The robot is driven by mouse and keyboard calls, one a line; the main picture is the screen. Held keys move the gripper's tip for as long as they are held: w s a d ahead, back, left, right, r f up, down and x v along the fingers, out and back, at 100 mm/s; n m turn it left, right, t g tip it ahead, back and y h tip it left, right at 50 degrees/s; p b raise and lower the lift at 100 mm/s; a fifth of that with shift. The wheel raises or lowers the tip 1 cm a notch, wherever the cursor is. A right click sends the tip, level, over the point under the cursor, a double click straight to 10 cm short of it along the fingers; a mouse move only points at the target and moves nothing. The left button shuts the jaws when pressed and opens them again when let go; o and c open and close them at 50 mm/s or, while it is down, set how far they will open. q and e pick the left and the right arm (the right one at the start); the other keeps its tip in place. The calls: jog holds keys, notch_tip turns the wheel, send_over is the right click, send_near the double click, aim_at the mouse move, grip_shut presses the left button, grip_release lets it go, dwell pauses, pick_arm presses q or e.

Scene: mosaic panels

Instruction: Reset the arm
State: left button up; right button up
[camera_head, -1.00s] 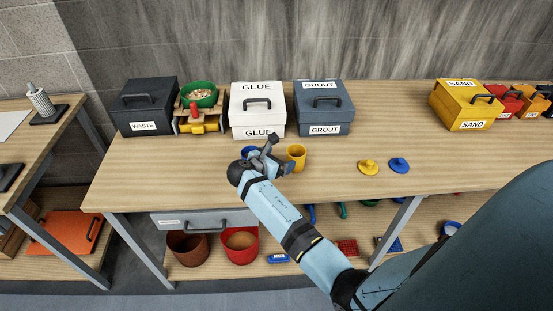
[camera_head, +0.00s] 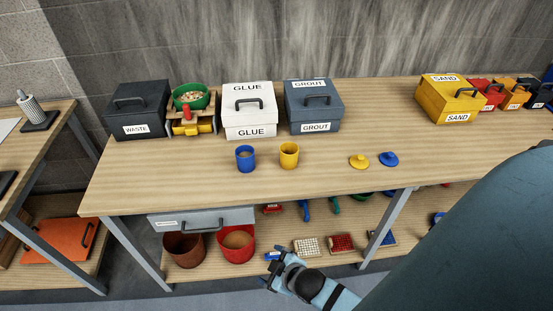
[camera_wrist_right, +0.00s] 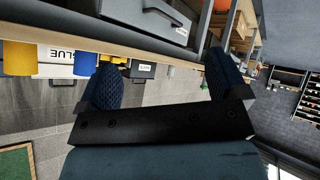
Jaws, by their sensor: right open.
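My right gripper (camera_head: 277,270) is low in front of the workbench, below the tabletop's front edge and near the lower shelf. In the wrist view the two dark fingers of the right gripper (camera_wrist_right: 163,82) stand wide apart with nothing between them. My left gripper is not in view. A blue cup (camera_head: 245,160) and a yellow cup (camera_head: 289,156) stand upright on the tabletop, apart from the gripper. A yellow lid (camera_head: 359,162) and a blue lid (camera_head: 388,159) lie to their right.
The wooden workbench (camera_head: 200,190) carries a waste box (camera_head: 137,110), a glue box (camera_head: 250,112), a grout box (camera_head: 313,108) and a sand box (camera_head: 450,98) at the back. A grey drawer (camera_head: 205,220) hangs under it. Pots and small trays fill the shelf below.

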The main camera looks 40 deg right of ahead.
jog(key=s+m, duration=0.1)
jog(key=s+a+r+m+y, duration=0.1)
jog(key=s+a+r+m, duration=0.1)
jog(key=s, duration=0.1)
jog(key=shift+s+a+r+m+t+y, duration=0.1)
jog(key=shift+r+m+t+y, duration=0.05)
jog(key=shift+m+t+y, duration=0.25)
